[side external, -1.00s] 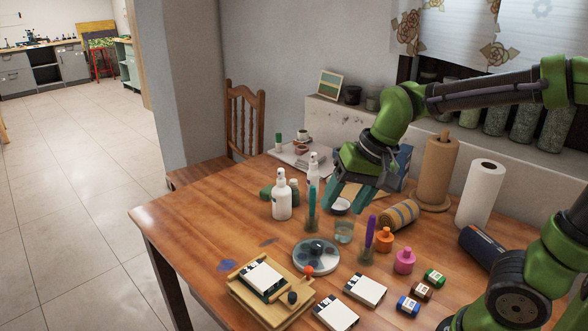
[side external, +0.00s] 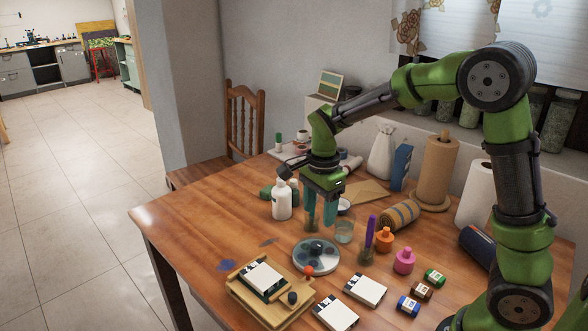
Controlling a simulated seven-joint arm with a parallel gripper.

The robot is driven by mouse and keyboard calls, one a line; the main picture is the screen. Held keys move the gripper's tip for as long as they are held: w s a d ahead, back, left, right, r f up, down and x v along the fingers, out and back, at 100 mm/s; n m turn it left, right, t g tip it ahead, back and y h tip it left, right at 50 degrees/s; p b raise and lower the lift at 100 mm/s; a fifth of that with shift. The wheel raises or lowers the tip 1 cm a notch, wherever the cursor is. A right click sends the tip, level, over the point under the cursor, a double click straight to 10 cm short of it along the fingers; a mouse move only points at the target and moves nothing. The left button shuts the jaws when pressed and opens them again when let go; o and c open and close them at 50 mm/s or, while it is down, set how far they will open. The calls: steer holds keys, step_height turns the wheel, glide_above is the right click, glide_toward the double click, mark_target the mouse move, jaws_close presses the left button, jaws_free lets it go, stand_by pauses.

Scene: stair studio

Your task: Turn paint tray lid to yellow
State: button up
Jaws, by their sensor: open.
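The paint tray (side external: 316,256) is a round, pale disc with grey-blue patches, lying flat on the wooden table. A dark knob (side external: 317,246) stands at its middle, and a small orange-red ball (side external: 308,270) shows at its near edge. I cannot make out a yellow mark on it. My gripper (side external: 320,220) points down behind and above the tray, its teal fingers apart and empty. It is not touching the tray. The fingers partly hide the holder with a teal pen behind them.
A white bottle (side external: 282,200) stands left of my gripper, and a glass jar (side external: 344,232) stands to its right. A purple pen (side external: 369,232) stands upright right of the tray. A wooden press (side external: 270,295) lies in front-left. The table's left part (side external: 190,215) is clear.

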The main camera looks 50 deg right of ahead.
mark_target(317, 244)
step_height(317, 244, down, 10)
steer(key=shift+w+f, duration=0.15)
stand_by(0.3)
steer(key=c, duration=1)
steer(key=shift+c, duration=0.2)
